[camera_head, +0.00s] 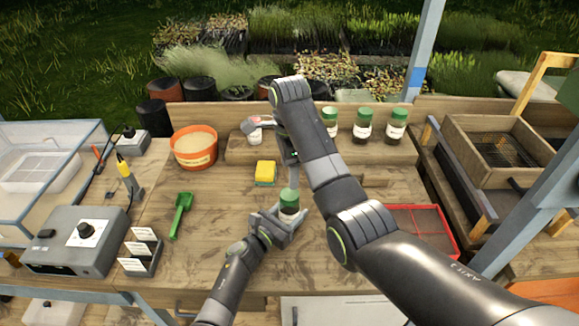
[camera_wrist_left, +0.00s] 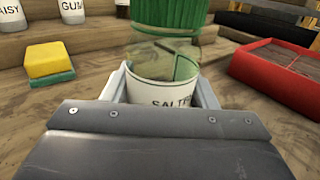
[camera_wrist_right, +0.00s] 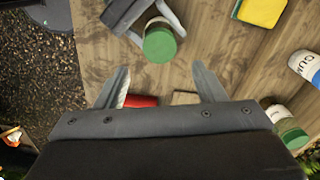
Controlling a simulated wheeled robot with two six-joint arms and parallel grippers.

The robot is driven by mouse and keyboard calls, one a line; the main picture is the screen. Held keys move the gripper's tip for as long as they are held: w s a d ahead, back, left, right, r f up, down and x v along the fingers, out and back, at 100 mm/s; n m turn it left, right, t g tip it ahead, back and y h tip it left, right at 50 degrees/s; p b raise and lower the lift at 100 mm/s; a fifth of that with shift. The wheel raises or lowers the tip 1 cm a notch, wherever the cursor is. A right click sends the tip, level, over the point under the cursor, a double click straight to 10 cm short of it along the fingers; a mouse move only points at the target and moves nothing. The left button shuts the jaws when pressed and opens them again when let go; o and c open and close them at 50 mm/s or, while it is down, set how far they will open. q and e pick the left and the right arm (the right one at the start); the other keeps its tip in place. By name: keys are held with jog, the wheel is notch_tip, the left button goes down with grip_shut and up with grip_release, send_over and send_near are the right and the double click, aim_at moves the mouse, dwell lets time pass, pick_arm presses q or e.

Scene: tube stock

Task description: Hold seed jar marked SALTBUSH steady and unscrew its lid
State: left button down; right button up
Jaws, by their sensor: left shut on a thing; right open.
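The jar (camera_head: 289,209) stands upright on the bench, its green lid (camera_head: 288,195) on. In the left wrist view its pale label (camera_wrist_left: 165,94) reads "SALT…", the rest hidden, below the ridged green lid (camera_wrist_left: 168,14). My left gripper (camera_head: 284,219) is shut around the jar's lower body, a finger on each side. My right gripper (camera_head: 293,180) hangs above the jar, pointing down, open and empty. In the right wrist view the lid (camera_wrist_right: 160,44) lies beyond the open fingers (camera_wrist_right: 162,82), apart from them.
Several green-lidded jars (camera_head: 364,125) stand on the back shelf. A yellow-green sponge (camera_head: 265,173), green scoop (camera_head: 181,215) and orange tub (camera_head: 196,147) are left of the jar. A red-rimmed tray (camera_head: 455,232) is to the right. Bench around the jar's left is clear.

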aim_at(290, 193)
jog(key=m, duration=0.6)
jog(key=shift+m, duration=0.3)
jog(key=m, duration=0.5)
jog(key=shift+f, duration=4)
